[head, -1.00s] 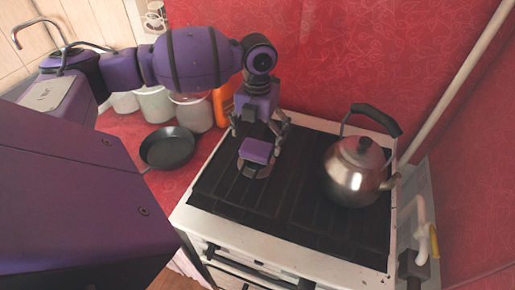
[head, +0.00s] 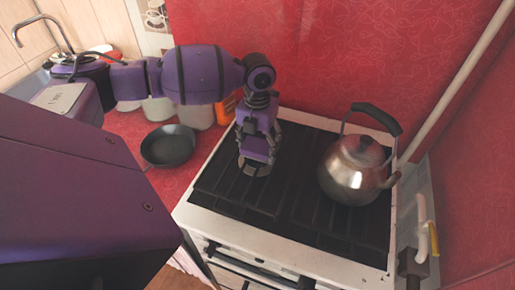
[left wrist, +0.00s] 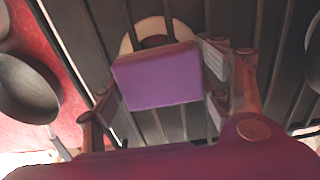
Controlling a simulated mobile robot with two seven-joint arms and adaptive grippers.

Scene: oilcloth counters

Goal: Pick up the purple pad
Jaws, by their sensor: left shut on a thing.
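The purple pad (left wrist: 157,77) is a small block in the left wrist view. It lies over a pale round piece (left wrist: 128,44) on the stove grate, and in the head view it shows only partly (head: 258,147). My left gripper (head: 256,157) points down over the stove and is shut on the pad, with a finger at each side. I cannot tell whether the pad is clear of the round piece below it. My right gripper is not in view.
A steel kettle (head: 354,171) stands on the right of the stove (head: 300,215). A black frying pan (head: 168,146) lies on the red counter at the left. White containers (head: 196,116) and an orange item (head: 226,108) stand behind the pan.

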